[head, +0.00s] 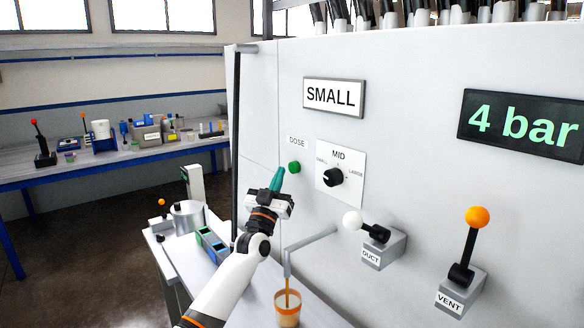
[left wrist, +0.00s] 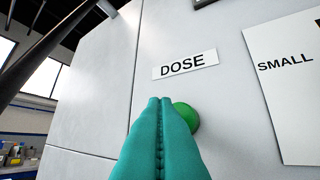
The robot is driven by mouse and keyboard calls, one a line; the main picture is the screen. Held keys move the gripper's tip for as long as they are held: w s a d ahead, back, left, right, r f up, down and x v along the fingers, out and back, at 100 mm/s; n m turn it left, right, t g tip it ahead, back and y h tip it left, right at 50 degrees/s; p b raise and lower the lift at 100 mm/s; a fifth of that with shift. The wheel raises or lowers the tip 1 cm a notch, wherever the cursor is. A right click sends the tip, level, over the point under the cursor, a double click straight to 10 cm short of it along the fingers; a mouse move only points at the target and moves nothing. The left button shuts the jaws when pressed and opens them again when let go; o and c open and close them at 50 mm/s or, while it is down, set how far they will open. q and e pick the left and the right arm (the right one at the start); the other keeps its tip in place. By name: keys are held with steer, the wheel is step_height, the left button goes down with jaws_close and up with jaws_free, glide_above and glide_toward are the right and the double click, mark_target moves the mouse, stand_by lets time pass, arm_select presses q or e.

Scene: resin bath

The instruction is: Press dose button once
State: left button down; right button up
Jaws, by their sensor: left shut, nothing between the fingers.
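The green dose button (head: 294,167) sits on the white machine panel under the DOSE label (head: 297,144). In the left wrist view the button (left wrist: 187,116) shows just right of the fingertips, partly hidden behind them. My left gripper (head: 277,179) has teal fingers, shut with nothing between them, and points up at the panel just left of and below the button. In the left wrist view the left gripper (left wrist: 160,102) has its tips below the DOSE label (left wrist: 185,65). I cannot tell whether they touch the button or the panel. My right gripper is not in view.
A dial marked MID (head: 333,177) is right of the button. A DUCT lever (head: 376,233) and a VENT lever (head: 469,247) stick out lower right. A spout (head: 310,240) ends above an orange-rimmed cup (head: 288,308). A dark vertical bar (head: 236,140) stands left of the gripper.

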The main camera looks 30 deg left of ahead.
arm_select(q)
steer(key=s, duration=0.1)
steer(key=s+a+p, duration=0.1)
steer(key=s, duration=0.1)
steer(key=shift+s+a+p, duration=0.3)
steer(key=shift+s, duration=0.1)
stand_by(0.6)
